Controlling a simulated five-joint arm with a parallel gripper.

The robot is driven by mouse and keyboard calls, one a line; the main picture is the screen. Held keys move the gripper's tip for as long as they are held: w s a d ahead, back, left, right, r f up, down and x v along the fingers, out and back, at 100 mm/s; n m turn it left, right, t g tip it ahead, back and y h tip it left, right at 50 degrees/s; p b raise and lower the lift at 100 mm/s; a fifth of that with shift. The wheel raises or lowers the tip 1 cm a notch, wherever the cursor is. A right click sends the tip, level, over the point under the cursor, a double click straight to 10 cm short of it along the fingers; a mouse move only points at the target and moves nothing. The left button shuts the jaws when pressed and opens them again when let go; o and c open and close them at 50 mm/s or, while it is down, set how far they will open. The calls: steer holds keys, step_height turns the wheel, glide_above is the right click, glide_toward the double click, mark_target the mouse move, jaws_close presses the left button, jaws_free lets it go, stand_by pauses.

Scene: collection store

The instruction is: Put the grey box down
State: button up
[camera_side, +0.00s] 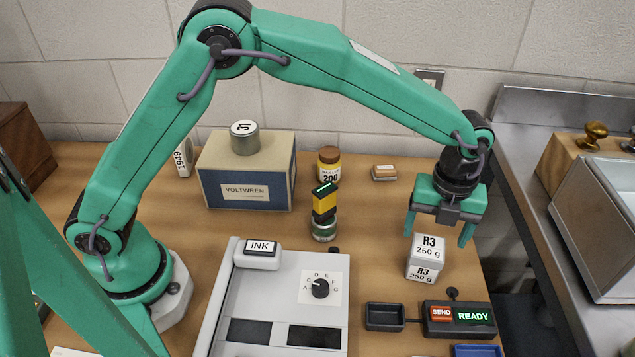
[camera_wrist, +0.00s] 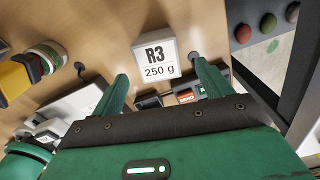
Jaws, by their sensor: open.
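The grey box (camera_side: 427,258) is pale, with R3 250 g lettered on its top and front. It stands upright on the wooden table at the right, with no visible tilt. My gripper (camera_side: 437,236) is open just above and behind it, jaws pointing down, with nothing between the fingers. In the wrist view the box (camera_wrist: 157,57) shows its label beyond my open fingers (camera_wrist: 160,75), with a gap on both sides. I cannot tell the exact height of the fingertips over it.
In front of the box are a small black tray (camera_side: 385,316) and a display reading READY (camera_side: 457,318). A grey console (camera_side: 232,305) with a dial lies to the left. A yellow-black stack (camera_side: 324,205) stands behind it. A metal ledge (camera_side: 535,190) borders the table's right edge.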

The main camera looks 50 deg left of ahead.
steer(key=s+a+r+n+t, duration=0.1)
steer(key=s+a+r+n, duration=0.2)
steer(key=a+r+n, duration=0.5)
steer(key=s+a+r+n+t, duration=0.2)
steer(key=s+a+r+n, duration=0.2)
steer(key=a+r+n, duration=0.45)
steer(key=s+a+n+t, duration=0.2)
steer(key=s+a+n, duration=1)
steer(key=s, duration=0.2)
steer(key=shift+s+a+f+t, duration=0.25)
steer(key=shift+s+f+t, duration=0.05)
steer(key=shift+f, duration=0.15)
steer(key=shift+o, duration=0.2)
steer(key=shift+s+a+f+n, duration=0.15)
steer(key=shift+s+f+n, duration=0.05)
steer(key=shift+s+n, duration=0.15)
steer(key=shift+o, duration=0.2)
